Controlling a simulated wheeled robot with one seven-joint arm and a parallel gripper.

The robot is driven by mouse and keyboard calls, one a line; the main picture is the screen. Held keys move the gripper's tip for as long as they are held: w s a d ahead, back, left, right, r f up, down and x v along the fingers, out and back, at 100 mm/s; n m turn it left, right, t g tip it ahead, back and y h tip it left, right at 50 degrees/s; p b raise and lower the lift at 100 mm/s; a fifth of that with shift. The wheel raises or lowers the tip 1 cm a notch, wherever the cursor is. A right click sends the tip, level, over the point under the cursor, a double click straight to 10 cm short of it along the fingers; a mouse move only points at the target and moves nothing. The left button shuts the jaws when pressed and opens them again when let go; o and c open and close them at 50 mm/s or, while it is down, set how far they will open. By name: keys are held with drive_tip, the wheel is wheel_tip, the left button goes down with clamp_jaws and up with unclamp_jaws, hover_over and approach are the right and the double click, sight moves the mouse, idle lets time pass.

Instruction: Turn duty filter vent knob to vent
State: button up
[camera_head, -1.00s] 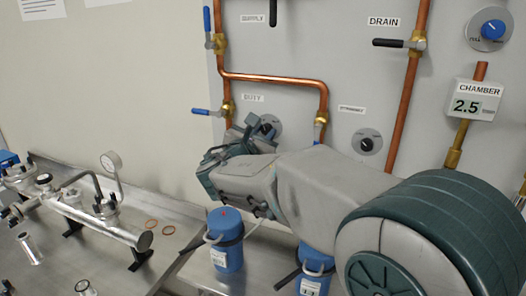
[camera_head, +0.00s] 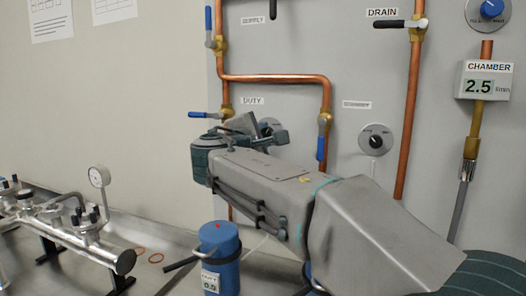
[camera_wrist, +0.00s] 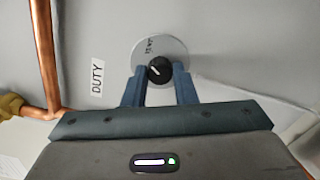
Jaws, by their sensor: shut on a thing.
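The duty knob (camera_wrist: 159,70) is a black round knob on a pale disc in the wrist view. A white mark on it slants toward the lower left of that picture. Small lettering on the disc above it is too blurred to read surely. My gripper (camera_wrist: 160,82) has one blue-grey finger on each side of the knob and is shut on it. In the head view, my gripper (camera_head: 258,132) is at the duty dial (camera_head: 270,126), which is partly hidden behind it. The DUTY label (camera_head: 253,101) is above the dial; it also shows in the wrist view (camera_wrist: 97,78).
A copper pipe (camera_head: 275,78) with a blue-handled valve (camera_head: 323,138) runs close beside my gripper. The standby knob (camera_head: 376,141) is to the right. A blue canister (camera_head: 220,258) stands below my arm. A metal manifold (camera_head: 75,238) lies on the bench at left.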

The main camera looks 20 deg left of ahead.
drive_tip(key=shift+f+m+b, duration=0.1)
drive_tip(key=shift+m+b, duration=0.85)
drive_tip(key=shift+m, duration=0.15)
drive_tip(key=o, duration=1)
drive_tip(key=s+a, duration=0.1)
drive_tip(key=s, duration=1.2)
drive_tip(key=shift+s, duration=0.4)
